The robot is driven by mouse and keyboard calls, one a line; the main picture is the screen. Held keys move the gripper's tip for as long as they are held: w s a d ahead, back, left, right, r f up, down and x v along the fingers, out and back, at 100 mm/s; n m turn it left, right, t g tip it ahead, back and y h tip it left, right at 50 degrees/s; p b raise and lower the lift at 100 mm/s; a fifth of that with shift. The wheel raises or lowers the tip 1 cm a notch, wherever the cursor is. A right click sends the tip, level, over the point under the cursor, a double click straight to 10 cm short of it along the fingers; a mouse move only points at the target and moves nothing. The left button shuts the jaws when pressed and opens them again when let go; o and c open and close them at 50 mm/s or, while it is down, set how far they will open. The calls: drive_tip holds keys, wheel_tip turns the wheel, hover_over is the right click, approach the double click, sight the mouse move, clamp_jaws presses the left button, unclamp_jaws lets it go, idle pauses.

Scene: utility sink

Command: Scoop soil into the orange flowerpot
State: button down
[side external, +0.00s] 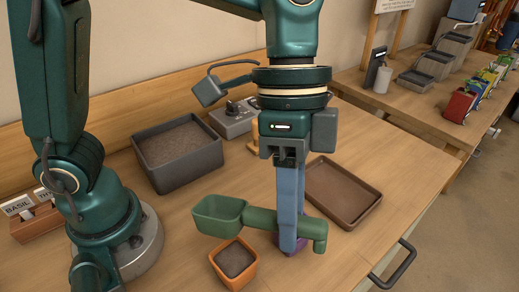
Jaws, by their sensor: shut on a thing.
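My gripper (288,240) points straight down with its long blue fingers shut on the handle of a green scoop (219,215). The scoop's bowl faces left, and its visible interior is green, with no soil seen in it. The orange flowerpot (249,270) stands upright on the table just in front of the scoop, left of my fingertips. Dark brown soil shows inside the pot. A grey bin (180,179) of brown soil stands farther back on the left. Whether the scoop's bowl is over the pot or behind it is hard to tell.
A purple object (296,248) is mostly hidden behind my fingertips. A brown tray (366,211) lies to the right. A grey device (232,121) stands at the back, and labelled cards (20,204) stand at far left. The right front of the table is clear.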

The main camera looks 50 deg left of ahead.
drive_tip(key=s+d+r+m+t+y, duration=0.1)
drive_tip(key=r, duration=0.1)
drive_tip(key=s+d+r+m+t+y, duration=0.1)
drive_tip(key=s+d, duration=0.1)
drive_tip(key=shift+d+r+t, duration=0.1)
drive_tip(key=shift+r+t, duration=0.2)
drive_tip(key=shift+r, duration=0.1)
drive_tip(key=w+a+n, duration=0.3)
drive_tip(key=a+n, duration=0.1)
drive_tip(key=a, duration=0.4)
drive_tip(key=w+a+f+n+y, duration=0.1)
drive_tip(key=w+a+n, duration=0.2)
drive_tip(key=a, duration=0.6)
drive_tip(key=w+a+f+n+t, duration=0.1)
drive_tip(key=w+a+n, duration=0.3)
drive_tip(key=a+n, duration=0.2)
drive_tip(key=shift+a+f, duration=0.2)
drive_tip(key=shift+a, duration=1.15)
